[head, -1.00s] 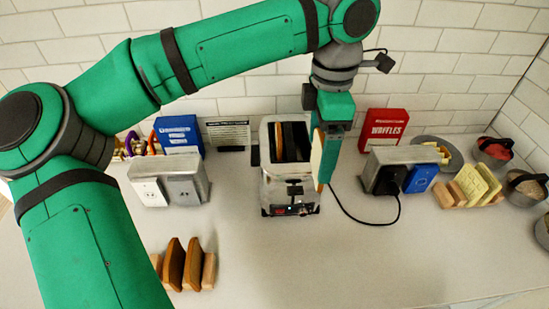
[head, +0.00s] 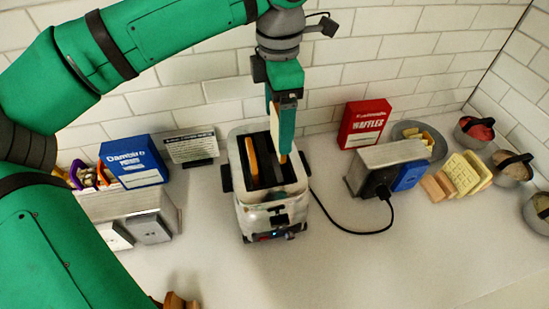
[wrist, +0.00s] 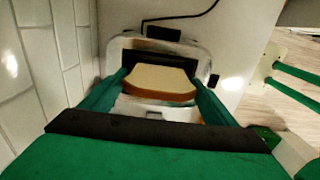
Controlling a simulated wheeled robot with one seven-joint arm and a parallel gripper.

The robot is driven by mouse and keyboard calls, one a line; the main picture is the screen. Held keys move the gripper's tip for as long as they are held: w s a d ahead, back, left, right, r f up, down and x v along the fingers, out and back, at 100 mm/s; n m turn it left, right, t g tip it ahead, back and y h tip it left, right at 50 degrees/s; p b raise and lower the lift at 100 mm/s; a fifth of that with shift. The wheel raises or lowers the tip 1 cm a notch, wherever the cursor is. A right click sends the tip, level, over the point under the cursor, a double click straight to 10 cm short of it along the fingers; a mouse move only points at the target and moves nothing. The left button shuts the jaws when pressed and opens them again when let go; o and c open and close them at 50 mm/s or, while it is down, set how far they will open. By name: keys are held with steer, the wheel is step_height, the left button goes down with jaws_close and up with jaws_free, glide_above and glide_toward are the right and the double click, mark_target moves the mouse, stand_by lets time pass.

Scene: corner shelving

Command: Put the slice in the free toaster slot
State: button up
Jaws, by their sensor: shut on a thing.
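The silver toaster (head: 272,214) stands on the counter with two long dark slots on top. A brown slice (head: 252,158) stands in its left slot; the right slot (head: 270,165) shows dark. My gripper (head: 285,135) is shut on a pale slice with a brown crust, whose cream edge (head: 274,120) shows in the head view. The held slice is upright over the right part of the toaster top; I cannot tell if its lower edge is inside the slot. In the wrist view the held slice (wrist: 160,80) sits between both fingers, hiding much of the toaster (wrist: 122,44).
A metal box (head: 385,162) with a plugged black cable (head: 345,230) stands right of the toaster. A red waffles box (head: 364,124), a rack of waffles (head: 465,172) and bowls (head: 512,168) are further right. A blue box (head: 134,161) and a sign (head: 191,147) stand left.

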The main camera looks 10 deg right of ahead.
step_height(320, 180, down, 10)
steer(key=shift+r, duration=0.15)
stand_by(0.3)
steer(key=o, duration=0.7)
steer(key=shift+c, duration=0.2)
steer(key=shift+o, duration=0.4)
step_height(320, 180, up, 12)
